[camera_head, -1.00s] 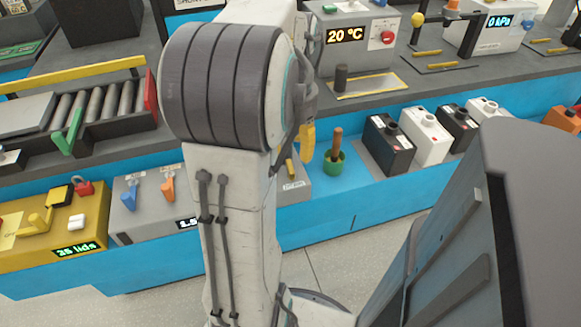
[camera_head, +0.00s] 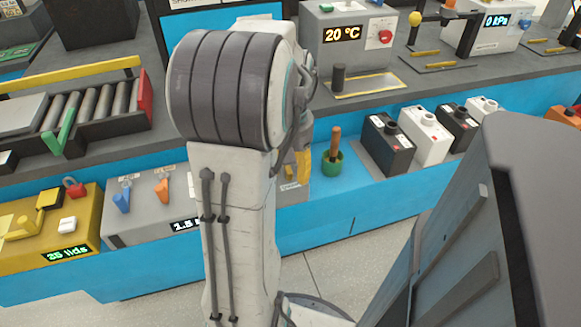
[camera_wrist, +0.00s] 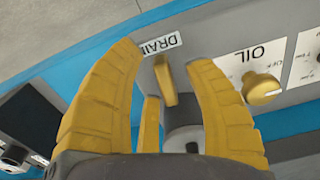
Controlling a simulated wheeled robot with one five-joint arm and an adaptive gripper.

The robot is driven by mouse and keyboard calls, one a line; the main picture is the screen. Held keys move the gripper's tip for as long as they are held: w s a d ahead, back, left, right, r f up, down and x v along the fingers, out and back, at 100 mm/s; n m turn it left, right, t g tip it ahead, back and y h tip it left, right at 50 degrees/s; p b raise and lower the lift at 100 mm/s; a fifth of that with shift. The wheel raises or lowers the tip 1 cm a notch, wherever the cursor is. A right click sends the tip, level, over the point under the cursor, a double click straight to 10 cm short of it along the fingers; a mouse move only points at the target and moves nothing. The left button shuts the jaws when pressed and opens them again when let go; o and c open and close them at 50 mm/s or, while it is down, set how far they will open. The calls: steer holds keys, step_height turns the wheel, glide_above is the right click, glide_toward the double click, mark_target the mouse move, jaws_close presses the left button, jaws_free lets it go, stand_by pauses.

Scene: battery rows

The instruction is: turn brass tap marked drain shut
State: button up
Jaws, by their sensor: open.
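The brass tap (camera_wrist: 165,80) is a short flat lever beside the white DRAIN label (camera_wrist: 158,45) on a grey face in the wrist view. My gripper (camera_wrist: 164,56) is open, its two yellow fingers on either side of the tap with gaps visible. A narrow yellow piece (camera_wrist: 150,125) shows nearer, between the fingers; I cannot tell what it belongs to. In the head view a yellow finger of my gripper (camera_head: 304,166) shows at a grey box (camera_head: 292,190), and my arm hides most of the spot.
A brass knob (camera_wrist: 262,88) marked OIL sits right of the tap in the wrist view. In the head view, a green pot (camera_head: 328,163) with a wooden handle and several batteries (camera_head: 388,146) stand to the right. A grey box with blue and orange levers (camera_head: 150,212) is left.

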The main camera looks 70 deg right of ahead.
steer(key=shift+c, duration=0.2)
jaws_close()
steer(key=shift+m, duration=0.4)
steer(key=m+p, duration=0.1)
steer(key=m, duration=0.2)
steer(key=m+p, duration=0.1)
steer(key=m, duration=0.1)
steer(key=shift+w+a+m, duration=0.1)
steer(key=shift+a+m, duration=0.1)
steer(key=shift+m, duration=0.2)
steer(key=m+p, duration=0.1)
steer(key=m, duration=0.4)
steer(key=shift+w, duration=0.1)
steer(key=shift+a+m, duration=0.1)
steer(key=shift+m, duration=0.3)
